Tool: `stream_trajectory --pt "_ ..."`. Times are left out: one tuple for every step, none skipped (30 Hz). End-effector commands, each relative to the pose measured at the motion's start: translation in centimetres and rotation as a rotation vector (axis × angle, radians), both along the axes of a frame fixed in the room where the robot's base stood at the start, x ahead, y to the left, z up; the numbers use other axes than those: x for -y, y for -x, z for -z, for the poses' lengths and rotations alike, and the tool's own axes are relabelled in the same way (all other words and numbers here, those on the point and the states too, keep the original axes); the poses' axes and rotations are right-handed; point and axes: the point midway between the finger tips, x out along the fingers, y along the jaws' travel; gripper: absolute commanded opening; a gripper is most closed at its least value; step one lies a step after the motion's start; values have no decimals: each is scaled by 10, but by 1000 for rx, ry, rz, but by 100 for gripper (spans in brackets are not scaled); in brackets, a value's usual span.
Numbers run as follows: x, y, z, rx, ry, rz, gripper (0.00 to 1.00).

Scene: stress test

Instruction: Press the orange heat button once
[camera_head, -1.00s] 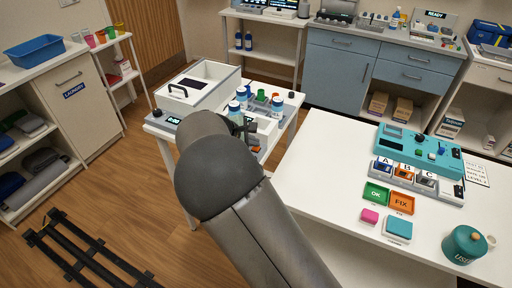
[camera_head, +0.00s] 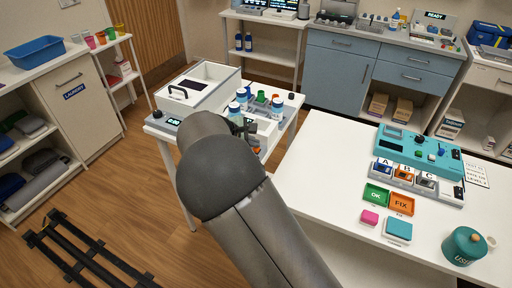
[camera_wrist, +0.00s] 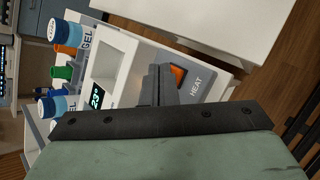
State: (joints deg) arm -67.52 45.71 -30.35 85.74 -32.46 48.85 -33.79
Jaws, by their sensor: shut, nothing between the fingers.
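The orange heat button (camera_wrist: 178,76) shows in the wrist view on a grey panel marked HEAT, on the side of a white warmer (camera_wrist: 110,59) with a lit display (camera_wrist: 97,98). My gripper (camera_wrist: 160,72) is shut and empty. Its dark fingertips stand just left of the button and overlap its left edge in the picture. I cannot tell whether they touch it.
White-capped bottles (camera_wrist: 66,30) and small green and orange items stand beside the warmer. A white open box (camera_head: 212,82) shares its small table. A white table (camera_head: 320,165) at right holds a teal device (camera_head: 418,150) and trays.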

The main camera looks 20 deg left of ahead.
Motion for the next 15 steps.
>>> stream_trajectory --pt "0 0 -5 0 -1 1 0" --pt "0 0 -7 0 -1 1 0" --pt "0 0 -9 0 -1 1 0" --pt "0 0 -10 0 -1 1 0" --pt "0 0 -10 0 -1 1 0" --pt "0 0 -10 0 -1 1 0" --pt "0 0 -10 0 0 0 0" --pt "0 0 -10 0 0 0 0" --pt "0 0 -10 0 0 0 0" --pt "0 0 -10 0 0 0 0" --pt "0 0 -10 0 0 0 0" --pt "0 0 -10 0 -1 1 0" --pt "0 0 -10 0 -1 1 0" --pt "0 0 -10 0 -1 0 0" --pt "0 0 -11 1 -1 0 0"
